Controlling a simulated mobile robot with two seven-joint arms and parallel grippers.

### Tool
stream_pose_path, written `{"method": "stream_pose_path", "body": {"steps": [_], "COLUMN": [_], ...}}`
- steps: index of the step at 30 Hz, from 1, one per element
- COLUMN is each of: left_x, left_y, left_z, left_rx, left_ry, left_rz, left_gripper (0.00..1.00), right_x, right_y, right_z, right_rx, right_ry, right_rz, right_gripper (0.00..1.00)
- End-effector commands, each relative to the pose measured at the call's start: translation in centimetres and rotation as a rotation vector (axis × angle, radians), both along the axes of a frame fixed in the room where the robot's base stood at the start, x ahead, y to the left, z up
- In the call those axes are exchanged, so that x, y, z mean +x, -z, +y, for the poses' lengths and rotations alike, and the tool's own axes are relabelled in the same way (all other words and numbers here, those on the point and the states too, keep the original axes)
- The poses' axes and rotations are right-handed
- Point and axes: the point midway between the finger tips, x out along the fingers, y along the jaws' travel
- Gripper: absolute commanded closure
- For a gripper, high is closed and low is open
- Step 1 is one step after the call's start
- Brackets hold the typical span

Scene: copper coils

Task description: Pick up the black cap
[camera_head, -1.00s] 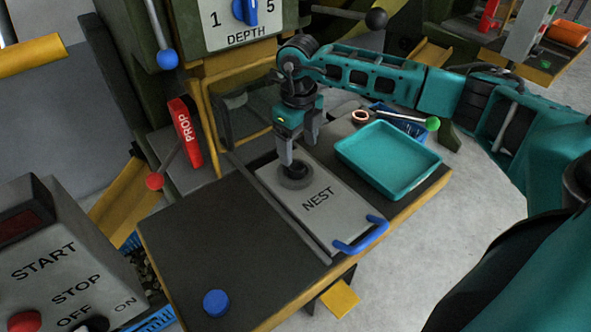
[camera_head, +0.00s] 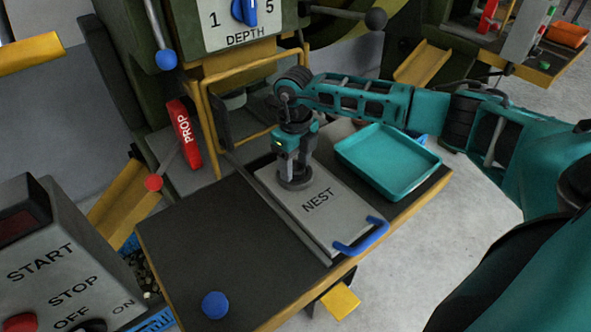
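A dark round piece (camera_head: 295,184) sits at the far end of the grey plate marked NEST (camera_head: 338,210). I cannot tell whether it is the black cap or part of the nest. My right gripper (camera_head: 294,173) points down over this piece, its fingertips at or just above it. The fingers seem a little apart, but whether they are shut on anything is hidden. No other black cap stands out. My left gripper is not in view.
A blue round cap (camera_head: 215,305) lies on the dark table (camera_head: 205,243) at the front left. A teal tray (camera_head: 390,165) stands to the right of the plate, with a blue handle (camera_head: 362,236) in front. The table's left part is mostly clear.

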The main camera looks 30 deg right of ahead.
Motion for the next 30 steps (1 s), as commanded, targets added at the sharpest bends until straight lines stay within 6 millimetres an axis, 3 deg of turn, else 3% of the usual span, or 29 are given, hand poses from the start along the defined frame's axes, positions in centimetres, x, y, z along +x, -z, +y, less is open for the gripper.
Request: {"method": "stream_pose_path", "body": {"steps": [12, 23, 30], "left_x": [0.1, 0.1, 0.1], "left_y": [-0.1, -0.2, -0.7], "left_z": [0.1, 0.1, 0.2], "left_rx": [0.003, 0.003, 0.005], "left_ry": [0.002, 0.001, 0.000], "left_rz": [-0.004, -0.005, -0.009], "left_gripper": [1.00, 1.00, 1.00], "right_x": [0.0, 0.1, 0.1], "right_y": [0.0, -0.8, -4.7], "right_z": [0.0, 0.0, 0.0], "right_rx": [0.000, 0.001, 0.001], "right_ry": [0.000, 0.000, 0.000], "right_rz": [-0.001, -0.003, -0.006], "right_gripper": [0.84, 0.84, 0.84]}}
